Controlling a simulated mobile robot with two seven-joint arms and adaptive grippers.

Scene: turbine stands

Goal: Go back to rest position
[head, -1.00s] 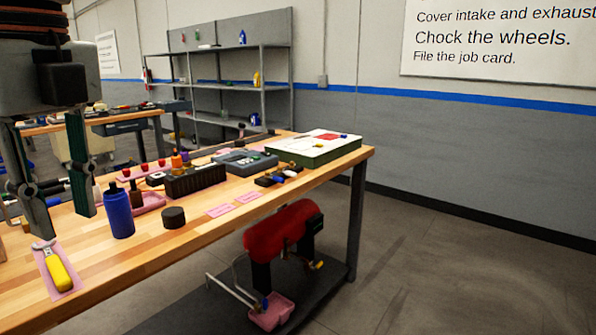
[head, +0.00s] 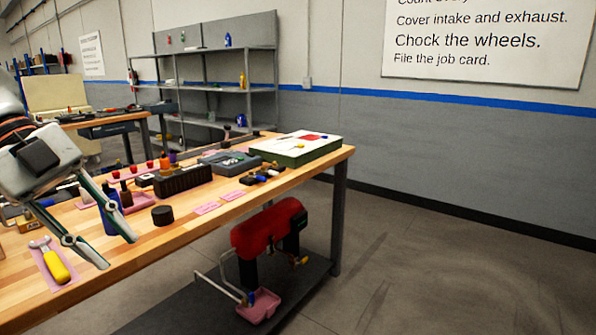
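My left gripper (head: 103,252) shows at the left of the head view, tilted, over the front left of the wooden workbench (head: 190,232). Its two fingers are spread apart and I see nothing held between them. A blue bottle (head: 109,222) stands behind the fingers and is partly hidden by them. A yellow-handled tool (head: 56,264) lies on a pink mat to the left of the fingertips. My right gripper is not in view.
A dark round cap (head: 162,215), a black block holder (head: 183,180) and a green-sided box (head: 296,149) stand on the bench. A red machine (head: 262,230) sits on the lower shelf. The floor at right is clear.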

